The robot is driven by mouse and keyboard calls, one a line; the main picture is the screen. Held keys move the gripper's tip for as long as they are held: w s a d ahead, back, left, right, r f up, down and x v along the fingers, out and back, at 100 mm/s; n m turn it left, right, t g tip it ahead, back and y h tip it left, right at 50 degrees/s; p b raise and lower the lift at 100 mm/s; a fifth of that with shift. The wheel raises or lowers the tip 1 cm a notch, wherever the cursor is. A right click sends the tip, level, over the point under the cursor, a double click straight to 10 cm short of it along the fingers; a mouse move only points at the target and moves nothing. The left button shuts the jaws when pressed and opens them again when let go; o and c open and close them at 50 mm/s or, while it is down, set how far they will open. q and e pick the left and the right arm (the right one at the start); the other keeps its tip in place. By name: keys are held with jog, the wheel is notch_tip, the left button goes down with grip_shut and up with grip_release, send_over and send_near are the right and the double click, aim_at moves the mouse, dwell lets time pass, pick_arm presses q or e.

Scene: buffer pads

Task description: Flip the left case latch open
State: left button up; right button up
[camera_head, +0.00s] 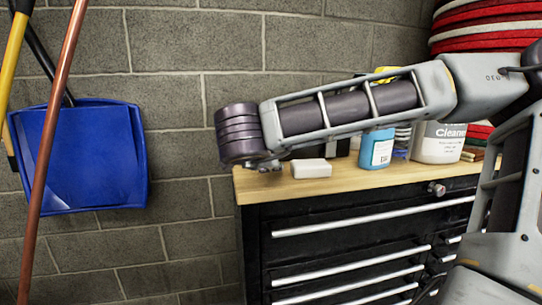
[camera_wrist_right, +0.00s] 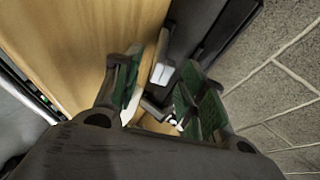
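My right gripper (camera_wrist_right: 160,78) is open in the right wrist view, with green-padded fingers spread apart. A dark case-like object (camera_wrist_right: 196,28) lies on the wooden top beyond the fingertips. A small pale piece (camera_wrist_right: 162,73) shows between the fingertips; I cannot tell whether it is the left latch or whether a finger touches it. In the head view my right arm reaches left across the worktop, and its wrist hides the fingers. The case and its latches cannot be made out there. My left gripper is not in view.
A black drawer cabinet has a wooden top (camera_head: 262,188). On it stand a white block (camera_head: 311,169), a blue bottle (camera_head: 377,151) and a white cleaner container (camera_head: 438,148). A stack of red pads (camera_head: 485,20) is behind right. A blue dustpan (camera_head: 85,155) hangs left.

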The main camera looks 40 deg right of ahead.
jog(key=v, duration=1.2)
dwell(0.3)
jog(key=shift+s, duration=0.1)
dwell(0.6)
